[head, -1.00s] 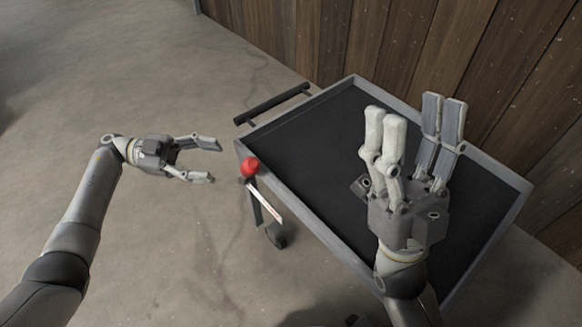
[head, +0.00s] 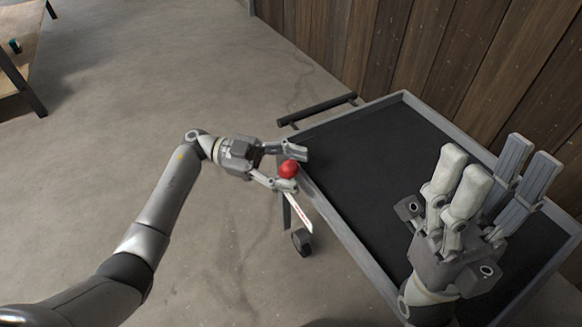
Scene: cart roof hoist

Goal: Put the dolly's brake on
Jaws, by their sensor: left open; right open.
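The dolly (head: 345,225) is a grey-rimmed cart with a flat black top, standing beside a wooden wall. Its brake lever (head: 300,212) is a pale bar with a red ball knob (head: 289,169) at the dolly's left edge. My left gripper (head: 296,168) is open, with one finger on each side of the red knob. I cannot tell whether the fingers touch it. My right gripper (head: 490,185) is open and empty, above the right part of the dolly's top.
A dark push handle (head: 318,109) sticks out at the dolly's far left end. A caster wheel (head: 301,242) shows below the lever. A wooden table (head: 22,40) stands at the far upper left. The concrete floor (head: 110,150) left of the dolly is clear.

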